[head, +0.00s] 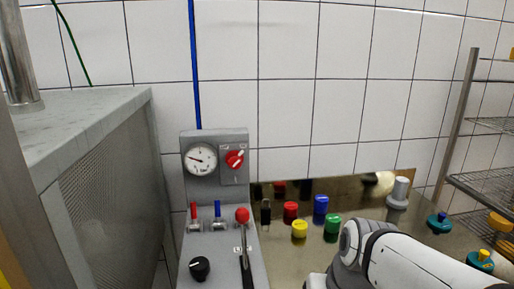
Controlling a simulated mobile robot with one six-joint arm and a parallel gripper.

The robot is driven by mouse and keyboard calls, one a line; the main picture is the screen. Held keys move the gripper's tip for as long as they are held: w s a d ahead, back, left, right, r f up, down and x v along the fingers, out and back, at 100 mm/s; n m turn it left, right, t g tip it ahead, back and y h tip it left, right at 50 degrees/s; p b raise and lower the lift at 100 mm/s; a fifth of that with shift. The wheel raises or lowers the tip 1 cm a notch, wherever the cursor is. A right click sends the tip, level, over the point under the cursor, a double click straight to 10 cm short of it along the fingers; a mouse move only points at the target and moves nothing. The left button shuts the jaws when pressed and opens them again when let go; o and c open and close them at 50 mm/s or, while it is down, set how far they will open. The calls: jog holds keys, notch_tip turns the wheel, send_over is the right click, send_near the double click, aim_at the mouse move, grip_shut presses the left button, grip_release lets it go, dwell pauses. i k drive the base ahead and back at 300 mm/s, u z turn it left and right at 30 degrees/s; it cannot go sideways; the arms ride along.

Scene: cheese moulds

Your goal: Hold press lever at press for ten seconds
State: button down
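A grey control panel (186,160) stands in the lower middle of the head view. A lever with a red ball knob (242,215) and a dark lower part rises from its right side and looks nearly upright. Two small toggle levers, one red (194,211) and one blue (217,209), stand to its left. I cannot tell from this view which of these is the press lever. My arm shows at the lower right, but my gripper is out of the picture, so its contact with any lever is hidden.
The panel also carries a round gauge (200,159), a red rotary switch (234,159) and a black knob (200,268). Red (290,211), yellow (299,229), blue (321,204) and green (332,224) capped items stand right of it. A wire rack (487,182) is far right.

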aim_at(242, 214)
jog(key=z, duration=0.4)
jog(key=k, duration=0.95)
jog(key=u, duration=0.65)
jog(key=i, duration=1)
jog(key=u, duration=0.05)
